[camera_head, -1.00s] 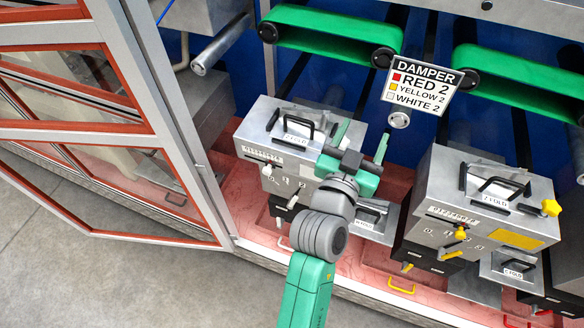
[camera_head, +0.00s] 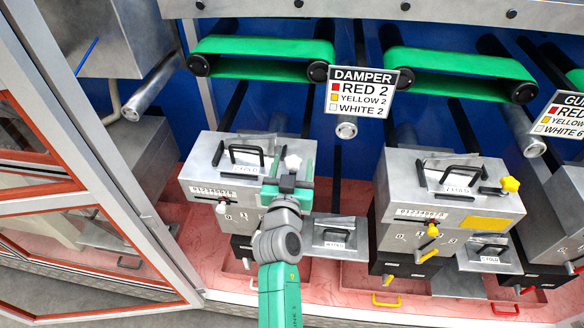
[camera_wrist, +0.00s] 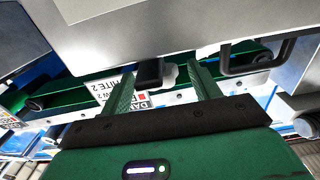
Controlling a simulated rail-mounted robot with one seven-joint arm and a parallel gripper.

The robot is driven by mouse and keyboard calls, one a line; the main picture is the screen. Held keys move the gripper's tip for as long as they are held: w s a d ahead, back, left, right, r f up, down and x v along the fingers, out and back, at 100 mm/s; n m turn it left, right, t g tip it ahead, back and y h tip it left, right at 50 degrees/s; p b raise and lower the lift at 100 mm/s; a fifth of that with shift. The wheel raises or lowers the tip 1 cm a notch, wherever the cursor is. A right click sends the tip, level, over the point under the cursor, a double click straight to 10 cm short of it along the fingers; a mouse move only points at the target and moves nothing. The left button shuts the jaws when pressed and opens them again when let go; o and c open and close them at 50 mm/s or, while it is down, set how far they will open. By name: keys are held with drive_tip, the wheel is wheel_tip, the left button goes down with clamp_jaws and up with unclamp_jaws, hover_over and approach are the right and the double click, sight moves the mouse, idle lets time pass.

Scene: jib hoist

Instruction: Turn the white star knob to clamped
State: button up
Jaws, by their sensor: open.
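The white star knob (camera_head: 293,162) sits at the right end of the top of the left grey metal box (camera_head: 205,173). In the head view my gripper (camera_head: 290,167) is open, with a finger on either side of the knob. In the wrist view a white piece that looks like the knob (camera_wrist: 170,74) shows between the open fingers, partly hidden behind a black block (camera_wrist: 149,73). I cannot tell whether the fingers touch the knob. Any clamped marking is not legible here.
A black handle (camera_head: 246,154) stands on the same box, left of my gripper. A similar box (camera_head: 400,200) with a yellow star knob (camera_head: 510,184) stands to the right. The DAMPER sign (camera_head: 361,92) hangs behind. An open red-edged door frame (camera_head: 100,190) is at left.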

drive_tip(key=c, duration=1)
drive_tip(key=f+h+b, duration=0.1)
drive_tip(key=b, duration=0.4)
drive_tip(key=shift+a+f+m, duration=0.1)
drive_tip(key=shift+a+m, duration=0.05)
drive_tip(key=shift+m, duration=0.25)
drive_tip(key=h+b, duration=0.1)
drive_tip(key=b, duration=0.1)
drive_tip(key=m+h+b, duration=0.1)
drive_tip(key=b, duration=0.2)
drive_tip(key=shift+a+f+g+b, duration=0.15)
drive_tip(key=shift+g+b, duration=0.15)
drive_tip(key=shift+b, duration=0.05)
drive_tip(key=m+g+h+b, duration=0.1)
drive_tip(key=h+b, duration=0.1)
drive_tip(key=b, duration=0.2)
drive_tip(key=m+g+h+b, duration=0.1)
drive_tip(key=m+h+b, duration=0.1)
drive_tip(key=b, duration=0.2)
drive_tip(key=shift+w+a+r, duration=0.1)
drive_tip(key=shift+r, duration=0.1)
drive_tip(key=m+g+h+b, duration=0.2)
drive_tip(key=h+b, duration=0.1)
drive_tip(key=shift+w+r, duration=0.1)
drive_tip(key=shift+r, duration=0.25)
drive_tip(key=shift+a+r+m+g+h+b, duration=0.1)
drive_tip(key=shift+r+m+g+h+b, duration=0.1)
drive_tip(key=shift+m+g+h+b, duration=0.6)
drive_tip(key=shift+m+g, duration=0.3)
drive_tip(key=shift+g, duration=0.1)
